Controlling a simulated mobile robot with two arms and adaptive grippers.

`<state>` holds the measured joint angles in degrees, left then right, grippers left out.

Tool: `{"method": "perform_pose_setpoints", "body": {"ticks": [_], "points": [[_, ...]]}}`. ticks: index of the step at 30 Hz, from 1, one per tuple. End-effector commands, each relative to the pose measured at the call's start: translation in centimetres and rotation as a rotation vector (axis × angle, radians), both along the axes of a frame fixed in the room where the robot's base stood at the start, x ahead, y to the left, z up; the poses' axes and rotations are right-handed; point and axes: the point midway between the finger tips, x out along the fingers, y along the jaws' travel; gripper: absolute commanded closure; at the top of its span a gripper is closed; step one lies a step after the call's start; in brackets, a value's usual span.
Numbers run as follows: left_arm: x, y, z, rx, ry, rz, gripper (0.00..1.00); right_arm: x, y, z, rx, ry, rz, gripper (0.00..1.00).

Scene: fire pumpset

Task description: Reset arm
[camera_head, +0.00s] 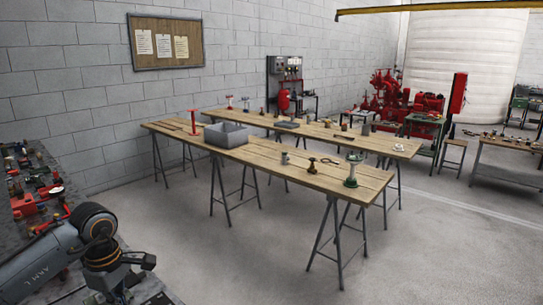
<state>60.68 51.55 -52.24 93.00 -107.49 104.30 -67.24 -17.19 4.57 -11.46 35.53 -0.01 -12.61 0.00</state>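One arm of mine comes in from the lower left in the camera_head view, so it is my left arm. Its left gripper (127,285) hangs low over a dark workbench edge at the bottom left. The fingers are small, dark and partly cut off by the frame, so I cannot tell whether they are open or shut. I see no object clearly held in it. My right arm and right gripper do not show.
Two wooden trestle tables (322,180) stand ahead, with a grey bin (226,135) and several fittings on them. A cluttered dark bench (50,215) is at left. A red pumpset (388,95) stands at the back. The concrete floor (220,262) in front is clear.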

Motion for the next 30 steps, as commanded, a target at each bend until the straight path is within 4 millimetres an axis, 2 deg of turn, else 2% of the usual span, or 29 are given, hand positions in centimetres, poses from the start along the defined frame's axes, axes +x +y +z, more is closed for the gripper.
{"method": "perform_pose_setpoints", "body": {"ticks": [1, 4, 13, 17, 20, 23, 24, 26, 27, 30], "points": [[0.0, 0.0, 0.7, 0.000, -0.001, 0.000, 1.00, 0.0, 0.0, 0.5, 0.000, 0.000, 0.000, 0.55], [0.0, 0.0, 1.2, 0.000, 0.000, 0.000, 1.00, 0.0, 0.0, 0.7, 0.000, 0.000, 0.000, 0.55], [0.0, 0.0, 1.2, -0.001, -0.001, 0.000, 1.00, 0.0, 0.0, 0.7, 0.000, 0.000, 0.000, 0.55], [0.1, -2.3, 0.4, -0.068, -0.015, -0.009, 1.00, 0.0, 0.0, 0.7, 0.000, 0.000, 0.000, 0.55], [0.0, -7.1, -0.9, -0.223, -0.040, -0.017, 1.00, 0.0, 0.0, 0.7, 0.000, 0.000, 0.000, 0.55], [-0.6, -14.3, -1.5, -0.473, -0.060, 0.004, 1.00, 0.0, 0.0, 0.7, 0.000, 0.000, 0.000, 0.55], [-1.1, -17.4, -1.2, -0.591, -0.058, 0.026, 1.00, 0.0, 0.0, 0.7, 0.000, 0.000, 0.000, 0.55], [-2.0, -21.9, -0.1, -0.780, -0.047, 0.076, 1.00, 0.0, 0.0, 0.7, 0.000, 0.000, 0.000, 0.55], [-2.6, -24.6, 1.0, -0.913, -0.031, 0.124, 1.00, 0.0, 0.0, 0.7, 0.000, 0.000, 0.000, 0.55], [-3.7, -29.7, 4.8, -1.236, 0.036, 0.283, 1.00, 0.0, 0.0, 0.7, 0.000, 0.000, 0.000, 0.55]]}}
